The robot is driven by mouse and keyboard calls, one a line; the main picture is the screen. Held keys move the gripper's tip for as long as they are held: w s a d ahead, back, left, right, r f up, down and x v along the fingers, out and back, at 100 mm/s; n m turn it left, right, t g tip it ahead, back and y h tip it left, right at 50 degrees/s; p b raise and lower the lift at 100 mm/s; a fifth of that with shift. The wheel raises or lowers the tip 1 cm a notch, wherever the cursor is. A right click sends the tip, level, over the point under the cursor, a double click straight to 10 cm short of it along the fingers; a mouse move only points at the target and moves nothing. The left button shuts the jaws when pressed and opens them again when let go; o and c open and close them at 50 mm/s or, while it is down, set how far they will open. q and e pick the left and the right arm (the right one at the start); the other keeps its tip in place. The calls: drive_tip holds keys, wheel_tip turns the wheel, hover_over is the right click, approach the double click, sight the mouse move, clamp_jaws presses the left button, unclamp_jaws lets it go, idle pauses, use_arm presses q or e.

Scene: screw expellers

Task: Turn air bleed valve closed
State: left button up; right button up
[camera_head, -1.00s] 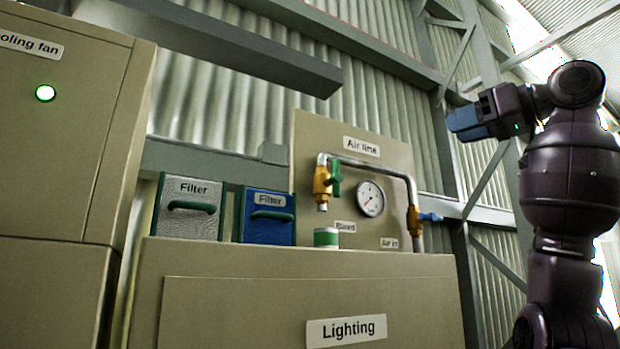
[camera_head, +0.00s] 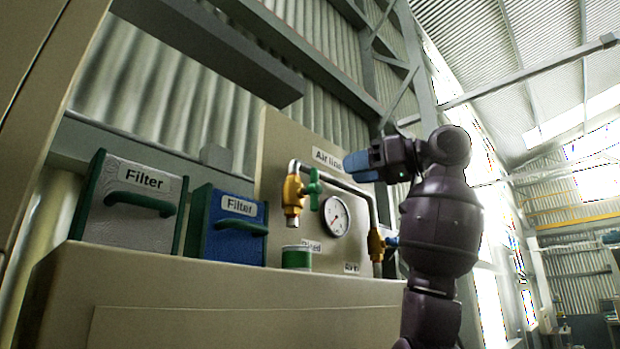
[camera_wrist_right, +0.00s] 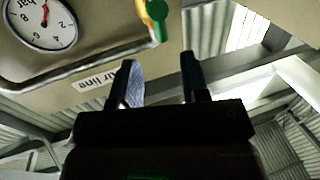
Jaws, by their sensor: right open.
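The air bleed valve is a brass body (camera_head: 292,200) with a green handle (camera_head: 313,188) on its right side, on the pipe of the "Air line" panel (camera_head: 275,140). The green handle looks upright in the head view. In the right wrist view the green handle (camera_wrist_right: 156,18) is at the top, beyond and above the fingers. My right gripper (camera_head: 350,166) is up and right of the handle, in front of the panel, apart from it. Its two blue fingers (camera_wrist_right: 160,85) are spread with nothing between them. My left gripper is not in view.
A pressure gauge (camera_head: 336,216) is right of the valve; it also shows in the right wrist view (camera_wrist_right: 40,18). A green and white can (camera_head: 296,257) stands under the outlet. A second valve (camera_head: 376,245) is lower right. Grey (camera_head: 125,215) and blue (camera_head: 227,228) filter boxes stand left.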

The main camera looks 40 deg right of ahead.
sight(315, 186)
drive_tip(key=p+x, duration=0.2)
drive_tip(key=x, duration=0.7)
drive_tip(key=shift+w+a, duration=0.1)
drive_tip(key=shift+w, duration=0.15)
drive_tip(key=shift+f, duration=0.1)
clamp_jaws()
